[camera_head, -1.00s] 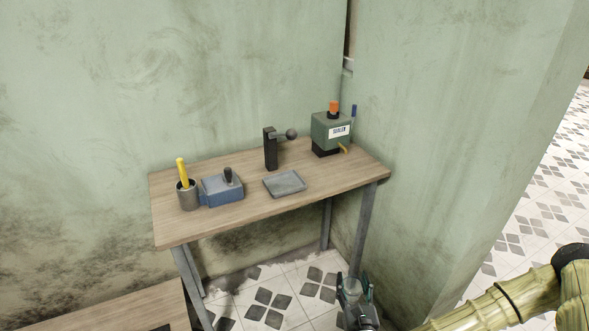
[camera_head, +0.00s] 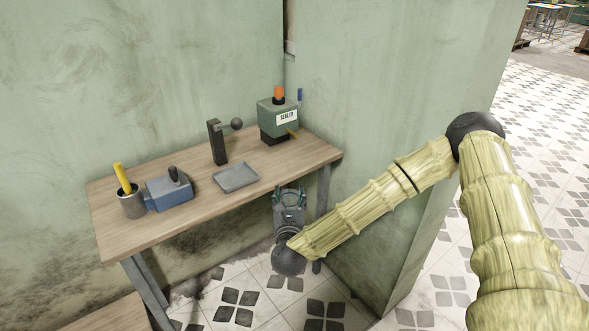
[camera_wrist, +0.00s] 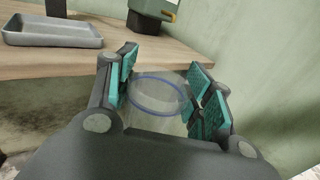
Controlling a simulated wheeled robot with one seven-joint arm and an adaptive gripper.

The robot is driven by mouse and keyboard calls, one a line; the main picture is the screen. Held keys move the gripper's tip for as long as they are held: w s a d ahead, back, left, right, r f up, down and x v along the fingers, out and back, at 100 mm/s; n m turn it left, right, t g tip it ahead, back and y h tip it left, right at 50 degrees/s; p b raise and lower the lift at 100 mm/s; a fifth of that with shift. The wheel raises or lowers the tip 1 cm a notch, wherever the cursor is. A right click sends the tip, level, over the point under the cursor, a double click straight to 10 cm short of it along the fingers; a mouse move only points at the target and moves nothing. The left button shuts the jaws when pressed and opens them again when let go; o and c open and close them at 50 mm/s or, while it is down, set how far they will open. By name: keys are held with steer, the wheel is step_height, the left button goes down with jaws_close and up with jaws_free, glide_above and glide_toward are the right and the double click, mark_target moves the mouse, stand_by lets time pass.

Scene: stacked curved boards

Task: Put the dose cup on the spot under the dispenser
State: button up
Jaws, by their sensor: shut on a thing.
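The dose cup (camera_wrist: 158,97) is clear, with a blue ring, and sits between the teal finger pads in the wrist view. My gripper (camera_head: 290,191) is shut on it, just in front of the table's front edge near its right end. The dispenser (camera_head: 279,120) is a green box labelled SEALER with an orange cap, at the back right of the table. Its dark lower part (camera_wrist: 148,20) shows at the top of the wrist view, beyond the cup. A small yellow spout sticks out low on its right side. I cannot make out the spot under it.
A grey tray (camera_head: 236,178) lies on the wooden table (camera_head: 200,215), left of my gripper. A black post with a ball (camera_head: 217,143), a blue block (camera_head: 168,193) and a grey pot with a yellow handle (camera_head: 131,205) stand farther left. A green wall (camera_head: 365,200) bounds the right.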

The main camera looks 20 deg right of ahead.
steer(key=w+d+r+m+h, duration=0.2)
steer(key=w+r+h, duration=0.1)
steer(key=w+r, duration=0.3)
steer(key=shift+g, duration=0.4)
steer(key=x, duration=0.4)
steer(key=p+x, duration=0.1)
steer(key=x, duration=0.4)
steer(key=a+p+x, duration=0.1)
steer(key=x, duration=0.4)
steer(key=shift+w+f, duration=0.15)
steer(key=shift+f, duration=0.2)
steer(key=shift+f+p, duration=0.55)
steer(key=shift+f, duration=1.2)
steer(key=shift+f, duration=0.15)
steer(key=o, duration=0.9)
steer(key=shift+c, duration=0.2)
steer(key=shift+o, duration=0.4)
